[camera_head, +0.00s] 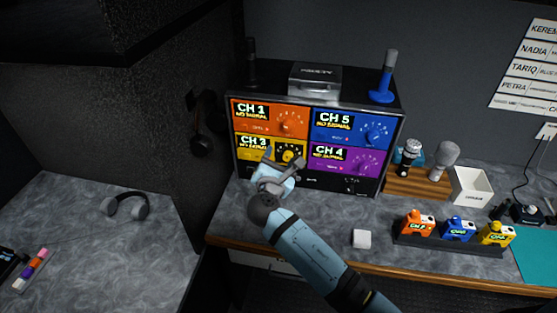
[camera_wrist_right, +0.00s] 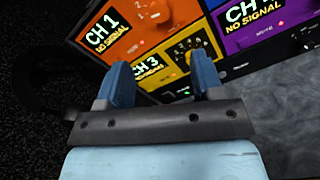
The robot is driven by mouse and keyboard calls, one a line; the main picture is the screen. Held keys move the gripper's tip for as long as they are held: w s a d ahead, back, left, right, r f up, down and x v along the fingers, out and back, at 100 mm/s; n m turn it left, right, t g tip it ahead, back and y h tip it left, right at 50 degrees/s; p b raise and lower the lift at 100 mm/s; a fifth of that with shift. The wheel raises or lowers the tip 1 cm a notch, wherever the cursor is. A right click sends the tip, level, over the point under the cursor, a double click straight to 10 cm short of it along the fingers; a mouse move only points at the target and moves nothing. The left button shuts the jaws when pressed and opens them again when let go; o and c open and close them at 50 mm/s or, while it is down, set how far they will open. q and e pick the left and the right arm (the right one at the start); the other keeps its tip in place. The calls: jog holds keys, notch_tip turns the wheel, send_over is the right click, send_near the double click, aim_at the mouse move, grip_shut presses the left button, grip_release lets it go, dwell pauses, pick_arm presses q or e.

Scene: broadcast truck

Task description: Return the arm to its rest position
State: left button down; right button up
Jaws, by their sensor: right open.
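My right arm (camera_head: 315,252) reaches up from the bottom of the head view. Its gripper (camera_head: 278,163) is open in front of the lower left part of the channel rack (camera_head: 232,145). In the right wrist view the two blue fingers of the right gripper (camera_wrist_right: 162,85) stand apart, with nothing between them. Beyond them is the yellow CH 3 panel (camera_wrist_right: 165,62) with its knob; the orange CH 1 panel (camera_wrist_right: 145,25) is above. I cannot tell whether the fingers touch the panel. My left gripper is not in view.
On the counter stand a small white block (camera_head: 361,239), a dark holder (camera_head: 400,240) with orange, blue and yellow packs, a wooden microphone stand (camera_head: 412,188) and a white box (camera_head: 471,188). A dark wall (camera_head: 120,130) rises left of the rack. Headphones (camera_head: 125,205) lie on the left counter.

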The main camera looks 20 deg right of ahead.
jog(key=s+f+m+g+y, duration=0.1)
jog(key=s+f+m+y, duration=0.2)
jog(key=s+f, duration=0.4)
jog(key=s+f+m+g+y, duration=0.2)
jog(key=s+f+m+y, duration=0.2)
jog(key=f, duration=0.5)
jog(key=s+a+f+m+y, duration=0.1)
jog(key=s+f+m+y, duration=0.1)
jog(key=s+m, duration=0.5)
jog(key=s+f+m+g+y, duration=0.1)
jog(key=s+f+m+y, duration=0.2)
jog(key=s, duration=0.9)
jog(key=f+m, duration=0.2)
jog(key=m, duration=0.2)
jog(key=shift+a+y, duration=0.3)
jog(key=shift+a, duration=0.05)
jog(key=shift+s+m, duration=0.2)
jog(key=shift+m, duration=0.2)
jog(key=shift+c, duration=0.2)
